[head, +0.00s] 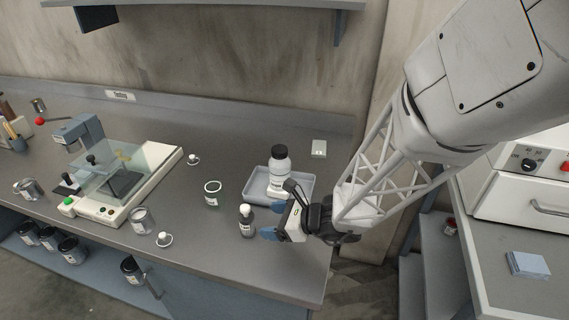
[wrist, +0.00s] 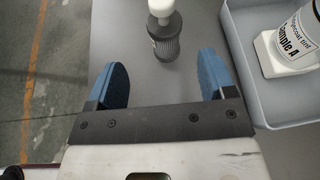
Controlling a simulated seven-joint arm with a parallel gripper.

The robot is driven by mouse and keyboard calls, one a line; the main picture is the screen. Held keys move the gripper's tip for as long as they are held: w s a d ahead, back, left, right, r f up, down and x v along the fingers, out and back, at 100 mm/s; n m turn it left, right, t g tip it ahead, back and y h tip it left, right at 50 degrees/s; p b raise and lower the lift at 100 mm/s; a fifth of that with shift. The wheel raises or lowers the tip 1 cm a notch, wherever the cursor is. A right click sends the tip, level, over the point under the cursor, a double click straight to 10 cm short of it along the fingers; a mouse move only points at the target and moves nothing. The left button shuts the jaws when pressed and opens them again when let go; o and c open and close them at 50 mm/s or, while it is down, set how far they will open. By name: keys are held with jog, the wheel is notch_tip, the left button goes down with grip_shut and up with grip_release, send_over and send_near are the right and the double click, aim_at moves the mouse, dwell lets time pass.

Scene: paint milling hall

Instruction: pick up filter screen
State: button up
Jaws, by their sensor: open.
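A small dark ribbed cylinder with a white upper part (wrist: 165,40) stands upright on the bench in the wrist view, just beyond my fingertips and between their lines. It appears to be the small dark, pale-banded item (head: 247,221) in the head view. No label names it, so I cannot confirm that it is the filter screen. My gripper (wrist: 160,68) is open, its two blue fingers apart with nothing between them. In the head view my gripper (head: 274,222) is low over the bench, to the right of this item; the wrist partly hides the fingers.
A grey tray (head: 304,184) holding a white, black-capped bottle (head: 279,176) is close behind my gripper. An open jar (head: 212,192) stands to the left. A glass-covered device (head: 118,180) is farther left. The bench's front edge (head: 230,276) is near.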

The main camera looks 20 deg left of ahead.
aim_at(254, 221)
jog(key=shift+w+a+f+m, duration=0.3)
jog(key=shift+a+f+m, duration=0.3)
jog(key=shift+f, duration=0.2)
jog(key=shift+x, duration=1.25)
jog(key=shift+x, duration=2.65)
jog(key=c, duration=1.1)
jog(key=shift+r, duration=0.1)
